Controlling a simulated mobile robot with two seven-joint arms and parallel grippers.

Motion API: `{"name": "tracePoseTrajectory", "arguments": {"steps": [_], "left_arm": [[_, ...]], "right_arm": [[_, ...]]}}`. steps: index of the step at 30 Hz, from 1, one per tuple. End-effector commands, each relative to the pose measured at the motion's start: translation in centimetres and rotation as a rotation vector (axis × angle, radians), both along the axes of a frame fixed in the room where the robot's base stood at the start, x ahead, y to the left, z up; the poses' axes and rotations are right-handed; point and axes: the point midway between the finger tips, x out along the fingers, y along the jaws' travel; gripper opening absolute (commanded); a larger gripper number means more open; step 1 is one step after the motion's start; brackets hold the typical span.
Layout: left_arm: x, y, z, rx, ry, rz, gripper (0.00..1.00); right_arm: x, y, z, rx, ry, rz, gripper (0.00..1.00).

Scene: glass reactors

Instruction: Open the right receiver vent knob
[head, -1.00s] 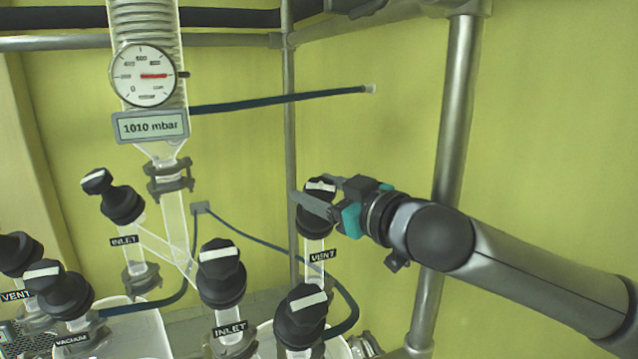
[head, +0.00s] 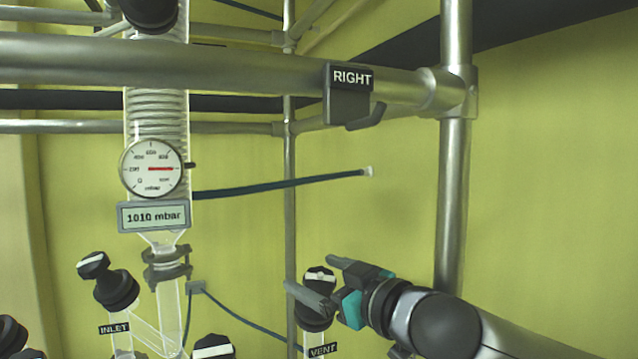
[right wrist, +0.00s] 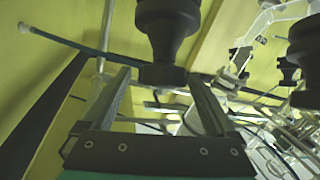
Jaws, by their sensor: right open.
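The vent knob (head: 320,275) is a black cap with a white bar on top, above a glass stem with a VENT label (head: 323,350). My right gripper (head: 309,273) comes in from the right, with one finger on the near side of the knob and one on the far side. In the right wrist view a black knob and its collar (right wrist: 166,35) show between and beyond the two open fingers (right wrist: 160,76). I cannot tell whether the fingers touch it. My left gripper is not in view.
A RIGHT sign (head: 352,78) hangs on a metal rail above the gripper. A gauge (head: 151,169) stands above a display (head: 154,216) reading 1010 mbar. An inlet knob (head: 116,288) is at the left. A metal post (head: 453,190) rises behind my right arm.

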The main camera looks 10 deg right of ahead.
Motion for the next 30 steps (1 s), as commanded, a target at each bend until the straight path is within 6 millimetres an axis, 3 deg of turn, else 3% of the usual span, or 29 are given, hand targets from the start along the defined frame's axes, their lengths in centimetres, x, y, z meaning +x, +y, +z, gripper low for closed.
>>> {"name": "tracePoseTrajectory", "arguments": {"steps": [21, 30], "left_arm": [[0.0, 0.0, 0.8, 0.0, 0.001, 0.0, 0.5], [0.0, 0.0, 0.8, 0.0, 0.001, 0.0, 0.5]], "right_arm": [[0.0, 0.0, 16.1, 0.001, -0.003, 0.0, 0.92], [0.0, 0.0, 19.0, -0.001, 0.001, 0.001, 0.92]]}}
